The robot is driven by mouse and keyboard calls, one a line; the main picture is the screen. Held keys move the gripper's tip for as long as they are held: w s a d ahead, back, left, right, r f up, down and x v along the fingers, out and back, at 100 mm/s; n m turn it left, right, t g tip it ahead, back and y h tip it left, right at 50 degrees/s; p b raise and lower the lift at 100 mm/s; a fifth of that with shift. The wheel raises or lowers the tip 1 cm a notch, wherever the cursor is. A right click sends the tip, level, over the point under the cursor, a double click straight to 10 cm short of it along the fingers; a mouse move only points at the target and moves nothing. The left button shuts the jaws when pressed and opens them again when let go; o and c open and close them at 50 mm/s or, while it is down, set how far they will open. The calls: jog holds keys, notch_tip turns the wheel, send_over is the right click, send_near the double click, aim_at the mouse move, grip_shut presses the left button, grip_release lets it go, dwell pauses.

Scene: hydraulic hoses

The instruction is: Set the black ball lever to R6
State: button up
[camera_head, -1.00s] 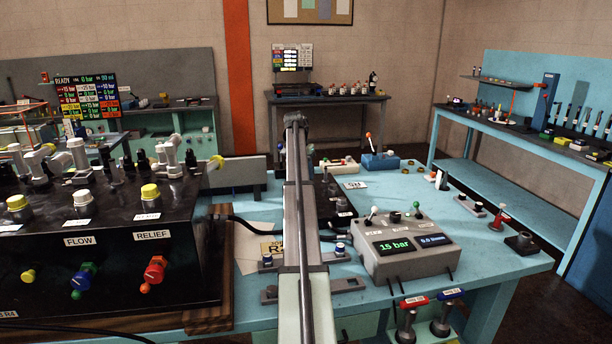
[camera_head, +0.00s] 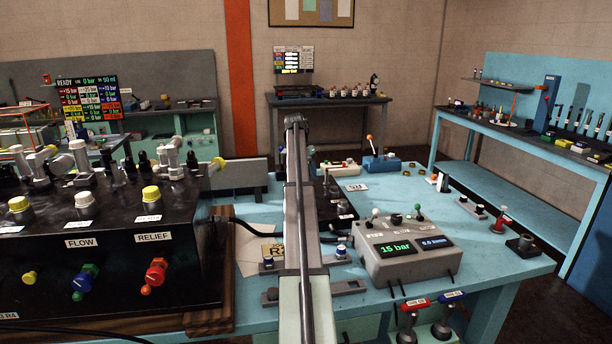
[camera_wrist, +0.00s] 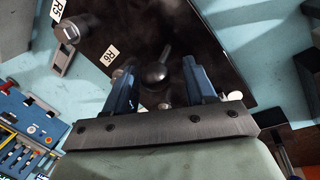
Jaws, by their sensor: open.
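The black ball lever (camera_wrist: 153,74) shows in the wrist view, its ball low and its stem rising toward a dark panel (camera_wrist: 200,35). My gripper (camera_wrist: 157,69) is open, with one blue finger on each side of the ball. Gaps show between ball and fingers; I cannot tell the depth. The R6 label (camera_wrist: 110,55) lies left of the lever, beside the left finger. The R5 label (camera_wrist: 57,10) is farther up left, beyond a grey fitting (camera_wrist: 68,32). In the head view my arm hides the gripper, and I cannot make out the lever.
A grey display box (camera_head: 415,245) reading 15 bar stands right of my arm. A black valve block (camera_head: 110,240) with knobs and hose fittings stands to the left. The blue bench (camera_head: 500,262) has small fittings at right, with bare room between them.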

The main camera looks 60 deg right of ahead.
jog(key=v, duration=0.7)
jog(key=shift+r, duration=0.25)
jog(key=shift+c, duration=0.3)
